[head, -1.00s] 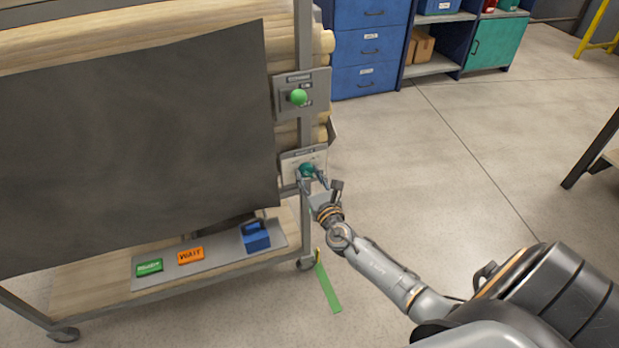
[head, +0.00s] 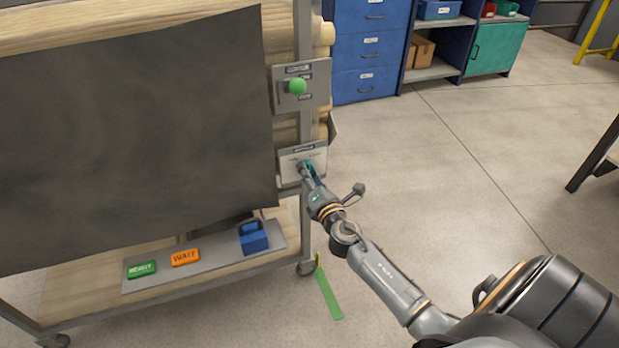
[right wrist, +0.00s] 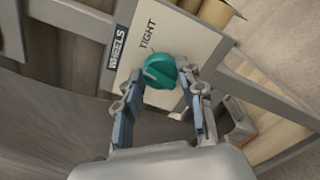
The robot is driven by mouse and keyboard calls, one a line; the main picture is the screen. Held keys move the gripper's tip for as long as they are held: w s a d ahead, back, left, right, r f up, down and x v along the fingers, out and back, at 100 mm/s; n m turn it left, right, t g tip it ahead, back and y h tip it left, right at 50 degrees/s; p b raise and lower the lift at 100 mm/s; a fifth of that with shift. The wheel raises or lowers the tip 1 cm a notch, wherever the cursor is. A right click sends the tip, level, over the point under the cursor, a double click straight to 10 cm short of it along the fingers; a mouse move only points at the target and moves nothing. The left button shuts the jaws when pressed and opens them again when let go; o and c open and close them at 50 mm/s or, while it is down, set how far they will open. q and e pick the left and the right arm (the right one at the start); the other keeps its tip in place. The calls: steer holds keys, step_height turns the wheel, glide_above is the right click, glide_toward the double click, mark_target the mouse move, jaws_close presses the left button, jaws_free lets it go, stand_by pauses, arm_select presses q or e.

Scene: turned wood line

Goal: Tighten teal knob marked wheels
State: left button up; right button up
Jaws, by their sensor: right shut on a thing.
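The teal knob (right wrist: 160,71) sits on a pale plate (right wrist: 180,35) whose label reads WHEELS, with the word TIGHT beside the knob. In the head view the knob (head: 310,168) is mostly hidden by my right gripper (head: 306,171). In the right wrist view the fingers of my right gripper (right wrist: 160,88) stand on both sides of the knob and are shut on it. The plate is on the cart's right post. My left gripper is not in view.
A green knob (head: 297,86) on another plate sits above. A dark sheet (head: 135,140) covers the cart's side. The lower shelf (head: 90,297) holds a green READY block (head: 142,268), an orange WAIT block (head: 186,257) and a blue box (head: 253,237). Floor (head: 440,150) to the right is clear.

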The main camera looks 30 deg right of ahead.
steer(key=shift+m+b, duration=0.35)
steer(key=shift+m, duration=2.95)
steer(key=shift+f, duration=0.1)
steer(key=o, duration=1.2)
steer(key=shift+c, duration=0.2)
steer(key=shift+s, duration=0.15)
steer(key=v, duration=1.1)
steer(key=shift+s, duration=0.4)
steer(key=shift+m, duration=0.4)
